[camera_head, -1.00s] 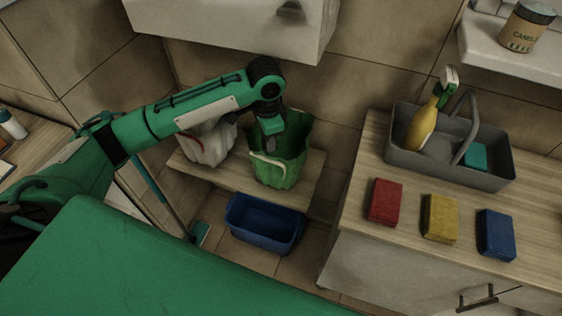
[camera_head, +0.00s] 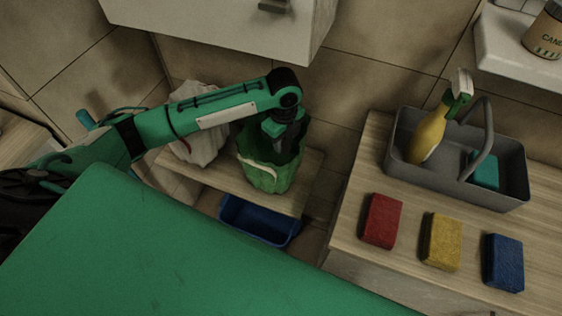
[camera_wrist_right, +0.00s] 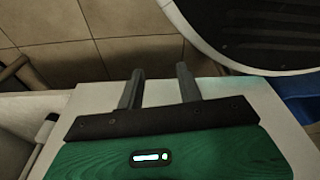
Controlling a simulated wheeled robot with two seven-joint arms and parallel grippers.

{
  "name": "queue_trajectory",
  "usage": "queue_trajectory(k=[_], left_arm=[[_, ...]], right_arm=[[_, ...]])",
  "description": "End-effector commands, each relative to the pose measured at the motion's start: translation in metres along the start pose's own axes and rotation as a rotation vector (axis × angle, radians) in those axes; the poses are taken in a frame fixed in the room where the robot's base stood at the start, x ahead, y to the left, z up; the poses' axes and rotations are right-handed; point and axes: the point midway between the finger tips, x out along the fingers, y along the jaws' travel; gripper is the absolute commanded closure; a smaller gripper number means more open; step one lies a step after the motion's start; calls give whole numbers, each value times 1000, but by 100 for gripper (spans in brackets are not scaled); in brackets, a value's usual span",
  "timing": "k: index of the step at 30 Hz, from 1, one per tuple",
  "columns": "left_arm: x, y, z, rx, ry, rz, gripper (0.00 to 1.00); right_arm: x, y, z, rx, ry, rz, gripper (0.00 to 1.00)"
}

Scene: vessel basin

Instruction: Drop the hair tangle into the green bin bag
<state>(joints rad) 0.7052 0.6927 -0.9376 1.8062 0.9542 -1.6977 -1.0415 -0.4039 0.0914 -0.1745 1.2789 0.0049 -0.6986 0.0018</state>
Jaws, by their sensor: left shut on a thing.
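The green bin bag (camera_head: 265,178) stands open on a low wooden shelf in the head view, with a pale strip along its rim. My left gripper (camera_head: 284,143) points down at the bag's mouth, in front of its far side, and is shut. The hair tangle in its fingers cannot be made out clearly; the fingertips are dark and partly lost in the bag's shadow. My right gripper (camera_wrist_right: 158,88) shows in the right wrist view with its two fingers apart and nothing between them.
A white bag (camera_head: 198,150) stands left of the green one, partly behind my left arm. A blue tub (camera_head: 258,222) is below the shelf (camera_head: 311,170). On the right counter are a grey caddy (camera_head: 440,178) and red, yellow and blue sponges. A white cabinet (camera_head: 215,25) overhangs the shelf.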

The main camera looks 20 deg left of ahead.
Motion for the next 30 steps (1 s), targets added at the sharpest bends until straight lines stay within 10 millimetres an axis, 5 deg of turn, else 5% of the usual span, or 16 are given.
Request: queue_trajectory(k=[4, 18, 30], left_arm=[[30, 1, 0, -2, 1, 3, 94], [81, 1, 0, -3, 0, 1, 94], [86, 1, 0, -3, -1, 1, 94]], right_arm=[[-2, 0, -2, 1, 1, -1, 64], [-6, -1, -7, 2, 1, -1, 64], [-6, -1, -7, 1, 3, -1, 64]])
